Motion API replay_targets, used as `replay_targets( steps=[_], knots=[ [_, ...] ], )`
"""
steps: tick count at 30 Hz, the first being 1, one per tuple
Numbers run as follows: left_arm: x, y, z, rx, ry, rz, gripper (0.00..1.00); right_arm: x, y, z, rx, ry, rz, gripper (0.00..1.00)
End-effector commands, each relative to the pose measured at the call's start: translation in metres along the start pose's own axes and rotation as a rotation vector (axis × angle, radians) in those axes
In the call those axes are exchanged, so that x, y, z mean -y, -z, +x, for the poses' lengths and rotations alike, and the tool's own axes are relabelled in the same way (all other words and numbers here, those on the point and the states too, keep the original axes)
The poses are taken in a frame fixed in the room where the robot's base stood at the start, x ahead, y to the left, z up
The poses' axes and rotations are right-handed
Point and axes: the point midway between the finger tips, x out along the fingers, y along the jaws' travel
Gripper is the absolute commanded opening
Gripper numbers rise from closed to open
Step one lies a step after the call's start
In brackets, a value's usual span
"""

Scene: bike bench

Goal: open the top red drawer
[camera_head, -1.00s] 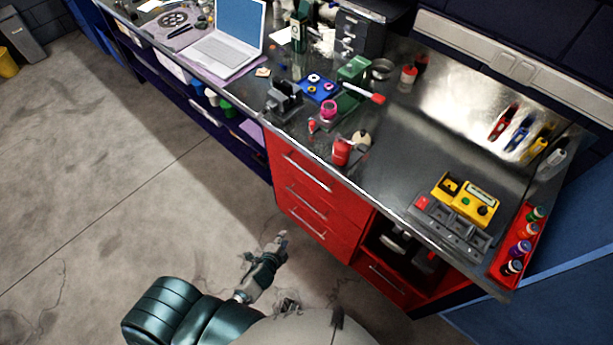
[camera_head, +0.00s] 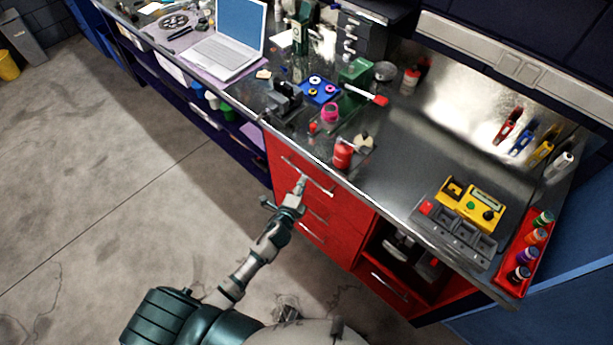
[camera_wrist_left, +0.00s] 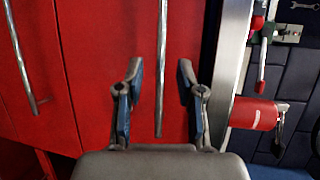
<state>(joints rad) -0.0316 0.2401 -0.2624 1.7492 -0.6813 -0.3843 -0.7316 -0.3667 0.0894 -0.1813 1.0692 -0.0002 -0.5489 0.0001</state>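The top red drawer (camera_head: 283,168) is the uppermost in the red cabinet under the bench, and its front looks flush. Its long metal handle (camera_head: 318,181) is partly hidden by my left gripper (camera_head: 300,183), which is in front of the drawer. In the left wrist view my left gripper (camera_wrist_left: 160,88) has its two fingers apart. The top drawer's handle (camera_wrist_left: 162,40) runs upright in that picture between the fingers, and I see no finger touching it. My right gripper is not in view.
A lower drawer's handle (camera_wrist_left: 22,60) shows at the left in the wrist view. The bench edge (camera_wrist_left: 232,70) runs close on the other side. A red can (camera_head: 342,153) stands on the bench above the drawer. The floor (camera_head: 130,190) left of the cabinet is clear.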

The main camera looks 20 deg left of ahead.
Motion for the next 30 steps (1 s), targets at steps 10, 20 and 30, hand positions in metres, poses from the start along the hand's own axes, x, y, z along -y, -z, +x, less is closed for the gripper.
replay_targets(
  steps=[10, 20, 30],
  knots=[
    [0.000, 0.000, 0.048, 0.000, 0.001, -0.001, 0.37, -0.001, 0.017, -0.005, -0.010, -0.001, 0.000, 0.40],
    [0.000, 0.000, 0.051, -0.001, 0.000, -0.001, 0.37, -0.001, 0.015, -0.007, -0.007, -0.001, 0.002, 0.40],
    [-0.001, 0.000, 0.051, -0.001, -0.002, -0.001, 0.00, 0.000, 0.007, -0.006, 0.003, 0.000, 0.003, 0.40]
  ],
)
